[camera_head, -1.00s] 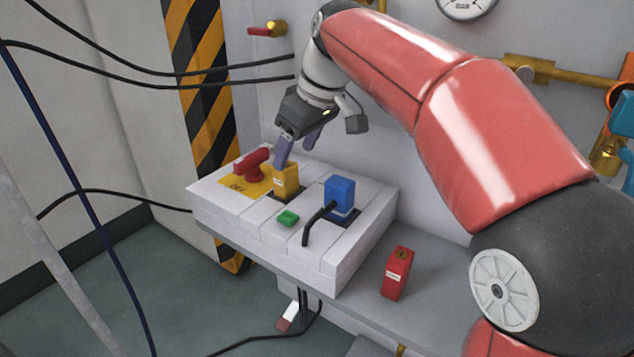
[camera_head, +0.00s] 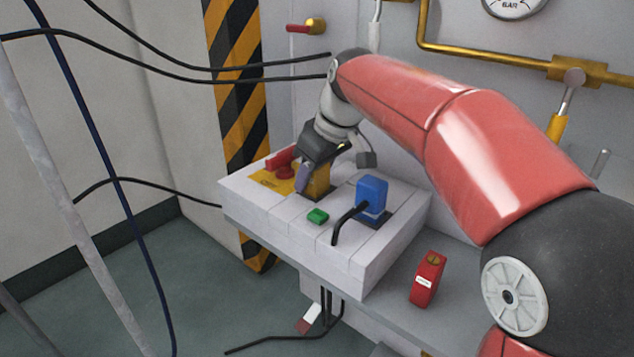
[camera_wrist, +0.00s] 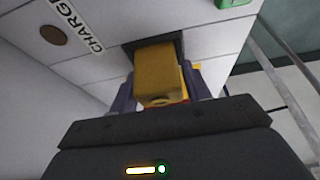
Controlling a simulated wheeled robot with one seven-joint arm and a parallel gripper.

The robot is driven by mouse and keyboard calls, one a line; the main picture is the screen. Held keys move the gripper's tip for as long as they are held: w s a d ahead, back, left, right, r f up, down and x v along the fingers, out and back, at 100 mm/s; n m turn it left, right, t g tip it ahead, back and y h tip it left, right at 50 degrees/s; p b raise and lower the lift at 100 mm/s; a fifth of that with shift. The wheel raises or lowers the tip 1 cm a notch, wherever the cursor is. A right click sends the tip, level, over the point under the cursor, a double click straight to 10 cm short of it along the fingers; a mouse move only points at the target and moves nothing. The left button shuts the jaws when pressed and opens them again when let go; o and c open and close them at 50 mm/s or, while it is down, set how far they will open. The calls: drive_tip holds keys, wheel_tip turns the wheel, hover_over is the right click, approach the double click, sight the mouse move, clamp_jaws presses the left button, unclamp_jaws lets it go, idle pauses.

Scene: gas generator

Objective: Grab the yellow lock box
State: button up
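The yellow lock box (camera_head: 318,181) stands in a dark slot on the white panel block, partly hidden by my gripper in the head view. In the wrist view the yellow lock box (camera_wrist: 156,75) sits between the two purple fingers of my gripper (camera_wrist: 160,85). A finger lies along each side of it, with a narrow gap visible at the right finger. My gripper (camera_head: 308,180) comes down at a tilt from above and behind the box. It looks open around the box; contact is not clear.
On the white panel (camera_head: 262,213), a red handle (camera_head: 281,162) is left of the yellow box, and a green button (camera_head: 317,216) and blue lock box (camera_head: 371,194) with a black lever are right. Black cables hang at left.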

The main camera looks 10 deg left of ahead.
drive_tip(key=c, duration=0.7)
drive_tip(key=shift+r, duration=0.1)
drive_tip(key=shift+c, duration=0.2)
